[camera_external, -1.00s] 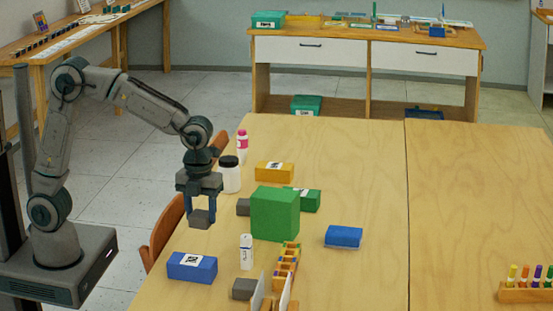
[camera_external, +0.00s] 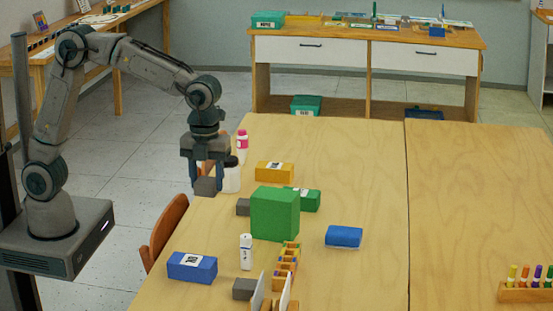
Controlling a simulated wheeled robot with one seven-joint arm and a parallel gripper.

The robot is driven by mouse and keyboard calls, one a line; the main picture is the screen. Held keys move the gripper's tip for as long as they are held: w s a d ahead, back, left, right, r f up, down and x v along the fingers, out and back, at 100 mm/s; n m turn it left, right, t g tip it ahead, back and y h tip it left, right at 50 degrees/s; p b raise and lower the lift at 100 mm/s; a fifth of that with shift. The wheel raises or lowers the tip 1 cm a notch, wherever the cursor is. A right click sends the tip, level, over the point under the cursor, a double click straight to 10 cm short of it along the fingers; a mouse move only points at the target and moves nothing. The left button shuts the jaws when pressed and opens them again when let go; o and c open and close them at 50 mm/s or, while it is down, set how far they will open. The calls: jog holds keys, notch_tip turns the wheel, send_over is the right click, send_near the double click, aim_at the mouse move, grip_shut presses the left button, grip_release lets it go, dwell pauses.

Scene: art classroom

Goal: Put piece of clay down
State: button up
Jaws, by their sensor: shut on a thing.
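My gripper (camera_external: 207,174) points down near the left edge of the wooden table (camera_external: 350,180). It is shut on a grey piece of clay (camera_external: 205,187), a small block held between the fingertips. From this angle I cannot tell how high the block is above the table. Two similar grey blocks are on the table: one (camera_external: 243,207) is partly hidden behind the large green block, and another (camera_external: 244,289) is near the front.
A black-lidded white jar (camera_external: 231,179) is close behind my gripper. A pink bottle (camera_external: 242,141), yellow box (camera_external: 274,172), large green block (camera_external: 275,214), blue block (camera_external: 344,237), blue box (camera_external: 192,267) and white bottle (camera_external: 246,252) stand around. The table's right part is mostly clear.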

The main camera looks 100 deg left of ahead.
jog(key=w+a+r+p, duration=0.3)
jog(key=w+r+p, duration=0.3)
jog(key=p, duration=0.3)
send_over(264, 193)
jog(key=shift+n, duration=0.4)
notch_tip(264, 193, down, 7)
jog(key=shift+f, duration=0.25)
jog(key=shift+f+p, duration=0.3)
jog(key=shift+f, duration=1.65)
jog(key=shift+f, duration=0.15)
jog(key=o, duration=1.1)
